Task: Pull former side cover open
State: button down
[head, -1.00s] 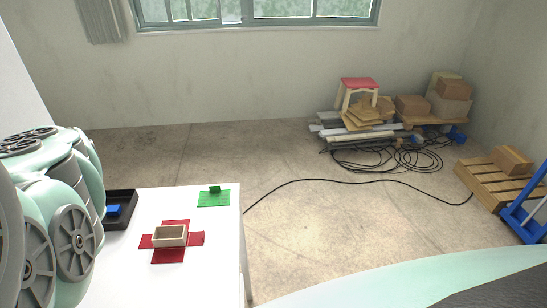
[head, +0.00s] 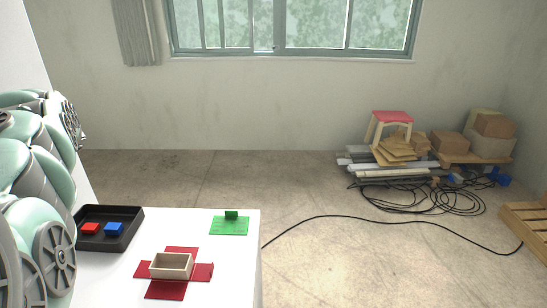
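No side cover of the former can be clearly made out in the head view. A small open beige box (head: 170,274) sits at the middle of a red cross-shaped flat piece (head: 165,290) on a white table (head: 225,285). My teal and grey arm links fill the left edge and hide part of the table's left side. My gripper is out of view, so its state does not show.
A black tray (head: 110,246) holds a red block (head: 90,228) and a blue block (head: 114,229). A green plate (head: 229,231) with a small green block (head: 231,215) lies at the table's far right. Boxes, a red-topped stool (head: 392,117) and a black cable (head: 350,219) occupy the floor at right.

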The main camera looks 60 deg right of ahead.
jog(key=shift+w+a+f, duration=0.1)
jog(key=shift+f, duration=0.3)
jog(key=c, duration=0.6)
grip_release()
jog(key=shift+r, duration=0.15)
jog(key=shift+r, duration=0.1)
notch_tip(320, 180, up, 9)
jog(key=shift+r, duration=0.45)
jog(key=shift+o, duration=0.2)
